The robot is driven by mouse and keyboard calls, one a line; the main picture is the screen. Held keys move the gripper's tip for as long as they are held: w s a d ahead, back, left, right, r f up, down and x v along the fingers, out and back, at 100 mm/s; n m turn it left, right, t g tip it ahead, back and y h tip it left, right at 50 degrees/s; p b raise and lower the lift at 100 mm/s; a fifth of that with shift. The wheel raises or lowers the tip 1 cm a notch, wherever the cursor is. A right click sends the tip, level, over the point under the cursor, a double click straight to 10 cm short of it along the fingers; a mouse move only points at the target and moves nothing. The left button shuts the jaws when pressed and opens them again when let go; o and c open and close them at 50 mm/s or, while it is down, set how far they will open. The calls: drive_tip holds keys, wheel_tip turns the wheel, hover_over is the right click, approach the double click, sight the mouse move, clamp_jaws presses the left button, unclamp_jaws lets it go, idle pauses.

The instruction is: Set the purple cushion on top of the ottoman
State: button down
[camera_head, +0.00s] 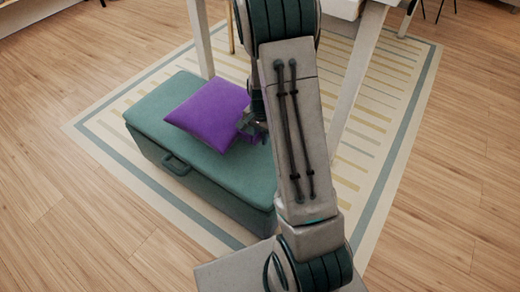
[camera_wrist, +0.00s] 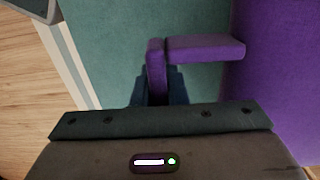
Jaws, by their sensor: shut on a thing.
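The purple cushion (camera_head: 207,112) is over the top of the teal ottoman (camera_head: 247,182), within its outline in the head view. I cannot tell whether it rests on the lid or hangs slightly above it. My gripper (camera_head: 257,131) is at the cushion's right side, partly hidden by my arm. In the wrist view, the cushion (camera_wrist: 278,95) fills the right side, with a purple handle (camera_wrist: 205,48) sticking out of it. My gripper (camera_wrist: 157,88) is shut on the bent end of this handle. The ottoman's lid (camera_wrist: 105,50) lies behind it.
The ottoman stands on a striped rug (camera_head: 385,100) with a grey-blue border. Pale table legs (camera_head: 200,38) rise just behind it, and another leg (camera_head: 357,70) stands to the right. Wooden floor (camera_head: 60,195) is clear at left and right.

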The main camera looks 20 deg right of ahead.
sight(261, 155)
drive_tip(key=shift+s+a+f, duration=0.25)
drive_tip(key=shift+s+f, duration=0.15)
drive_tip(key=shift+s, duration=0.05)
drive_tip(key=shift+f+b, duration=0.95)
drive_tip(key=shift+f, duration=0.9)
drive_tip(key=shift+f, duration=0.2)
drive_tip(key=c, duration=1.5)
unclamp_jaws()
drive_tip(key=shift+o, duration=0.2)
drive_tip(key=shift+r, duration=0.15)
